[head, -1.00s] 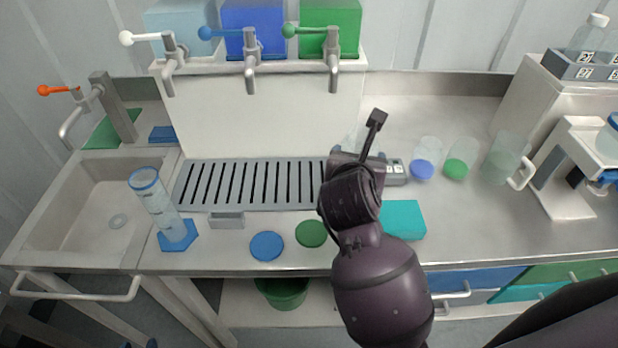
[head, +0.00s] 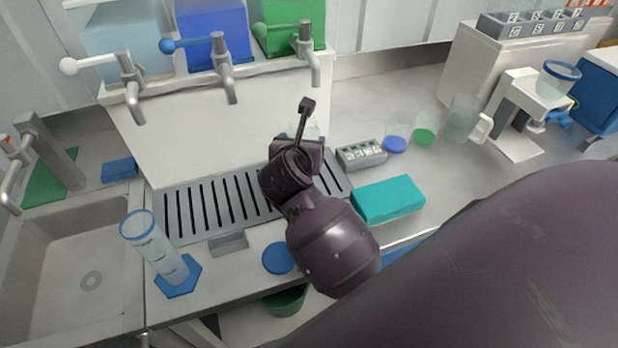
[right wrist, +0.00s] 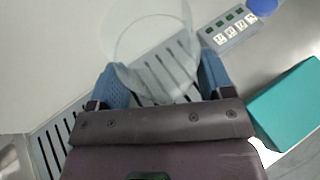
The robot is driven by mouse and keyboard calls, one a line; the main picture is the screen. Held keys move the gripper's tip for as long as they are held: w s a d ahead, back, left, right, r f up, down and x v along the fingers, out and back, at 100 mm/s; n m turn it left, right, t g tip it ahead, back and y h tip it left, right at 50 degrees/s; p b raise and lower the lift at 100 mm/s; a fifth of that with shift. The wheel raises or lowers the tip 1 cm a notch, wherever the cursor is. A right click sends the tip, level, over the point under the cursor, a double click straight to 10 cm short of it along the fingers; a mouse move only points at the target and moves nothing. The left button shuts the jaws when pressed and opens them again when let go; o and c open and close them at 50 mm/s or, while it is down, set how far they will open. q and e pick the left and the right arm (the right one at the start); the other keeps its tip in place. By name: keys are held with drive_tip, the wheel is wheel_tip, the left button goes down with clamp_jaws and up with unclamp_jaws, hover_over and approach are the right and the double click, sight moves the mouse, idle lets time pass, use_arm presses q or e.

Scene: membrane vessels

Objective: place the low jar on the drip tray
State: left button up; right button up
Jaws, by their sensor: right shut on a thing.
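The low jar (right wrist: 150,42) is clear and round. In the right wrist view it sits between the blue fingers of my right gripper (right wrist: 160,80), which is shut on it. The drip tray (head: 168,215) is a grey slotted plate in front of the white tap panel. Its slots also show behind and through the jar in the right wrist view (right wrist: 52,150). My right gripper is at the right part of the tray; the gap between jar and slats cannot be told. In the head view my arm hides most of the jar. My left gripper is not in view.
Taps (head: 225,70) overhang the tray from behind. A teal box (head: 388,199) and a grey labelled block (head: 361,154) stand right of it. A tall cylinder (head: 155,248) stands front left, by the sink (head: 60,250). Clear vessels (head: 397,135) stand farther right.

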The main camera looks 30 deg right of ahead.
drive_tip(key=d, duration=0.1)
drive_tip(key=d+f, duration=0.1)
drive_tip(key=w+d+m+g+h, duration=0.1)
drive_tip(key=shift+f, duration=0.15)
drive_tip(key=f, duration=0.5)
drive_tip(key=shift+d+f, duration=0.1)
drive_tip(key=shift+d, duration=0.2)
drive_tip(key=shift+a+f+b, duration=0.1)
drive_tip(key=shift+f+b, duration=0.35)
drive_tip(key=shift+f, duration=2)
drive_tip(key=shift+f, duration=0.15)
drive_tip(key=o, duration=1)
drive_tip(key=shift+o, duration=0.2)
drive_tip(key=shift+r, duration=0.2)
